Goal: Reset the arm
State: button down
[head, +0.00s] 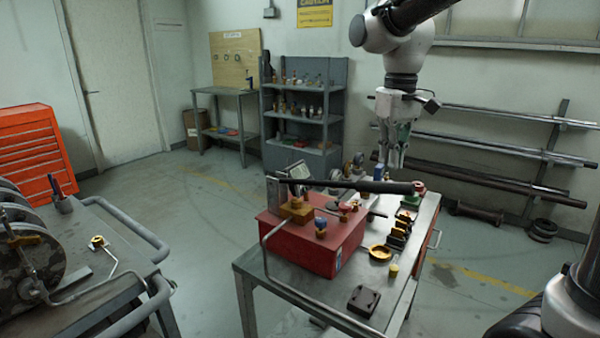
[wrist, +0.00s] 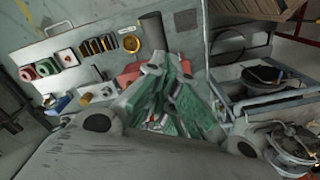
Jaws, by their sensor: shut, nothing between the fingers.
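My arm hangs down from the upper right in the head view. My gripper (head: 392,165) points downward above the back of the workbench (head: 262,270). Its fingers are together and hold nothing. In the wrist view the green-and-grey fingers of my gripper (wrist: 166,66) converge to a closed tip in front of the blurred bench items. A red box (head: 310,240) with valve fittings stands on the bench, and a long dark bar (head: 360,186) lies across above it. The gripper is above and behind this bar in the picture, apparently apart from it.
The bench holds a brass dish (head: 379,252), a row of black-and-yellow parts (head: 398,232) and a dark block (head: 363,300). A cart with a tubular rail (head: 125,222) stands at left. Shelves (head: 305,115) and a pipe rack (head: 490,145) line the back. Floor between is clear.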

jog(key=shift+r, duration=0.8)
jog(key=shift+w, duration=0.15)
jog(key=s+f, duration=0.1)
jog(key=s+d+f, duration=0.1)
jog(key=f, duration=0.1)
jog(key=shift+s, duration=0.15)
jog(key=s+d+m+t, duration=0.4)
jog(key=s+d, duration=1)
jog(key=s, duration=0.3)
jog(key=shift+f+m, duration=0.4)
